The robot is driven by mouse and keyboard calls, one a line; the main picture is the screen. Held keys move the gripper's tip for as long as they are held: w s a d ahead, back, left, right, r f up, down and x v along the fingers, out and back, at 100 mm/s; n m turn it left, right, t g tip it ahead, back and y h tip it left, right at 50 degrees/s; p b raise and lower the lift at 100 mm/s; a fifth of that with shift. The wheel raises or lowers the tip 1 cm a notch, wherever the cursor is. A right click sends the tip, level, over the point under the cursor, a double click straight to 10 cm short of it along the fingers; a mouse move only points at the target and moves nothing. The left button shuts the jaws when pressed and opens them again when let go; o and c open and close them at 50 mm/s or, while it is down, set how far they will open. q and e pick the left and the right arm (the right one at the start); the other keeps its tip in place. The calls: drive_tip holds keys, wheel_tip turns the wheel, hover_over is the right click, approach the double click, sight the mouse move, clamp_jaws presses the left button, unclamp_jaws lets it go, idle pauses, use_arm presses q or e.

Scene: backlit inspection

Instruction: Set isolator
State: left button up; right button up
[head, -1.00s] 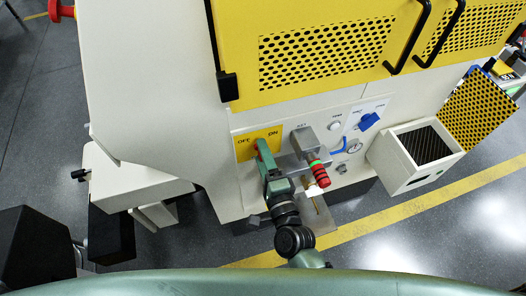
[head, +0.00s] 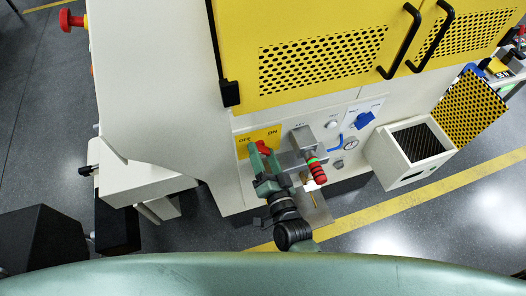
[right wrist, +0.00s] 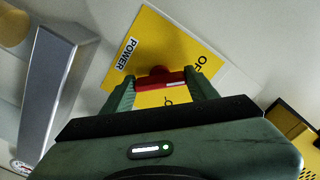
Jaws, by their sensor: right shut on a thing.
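The isolator is a red rotary handle (head: 264,147) on a yellow plate (head: 243,146) marked OFF and ON, on the pale front of the machine. My right gripper (head: 262,152) is at the handle. In the right wrist view, the red handle (right wrist: 161,79) lies crosswise between the two green fingers of my right gripper (right wrist: 160,88), which is shut on it. The yellow plate (right wrist: 143,52) behind it shows POWER and part of OFF. The fingers hide part of the handle and plate. My left gripper is out of view.
A grey block (head: 304,139) sticks out right of the plate, with a red-and-green banded piece (head: 317,170) near my arm. A blue knob (head: 364,120) and a gauge (head: 351,144) are farther right. An open white box (head: 385,162) stands out at the right.

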drive_tip(key=shift+f+n, duration=0.15)
drive_tip(key=shift+n, duration=0.25)
drive_tip(key=o, duration=1.4)
drive_tip(key=shift+c, duration=0.2)
drive_tip(key=b+v, duration=0.1)
drive_tip(key=v, duration=0.6)
drive_tip(key=shift+s, duration=0.4)
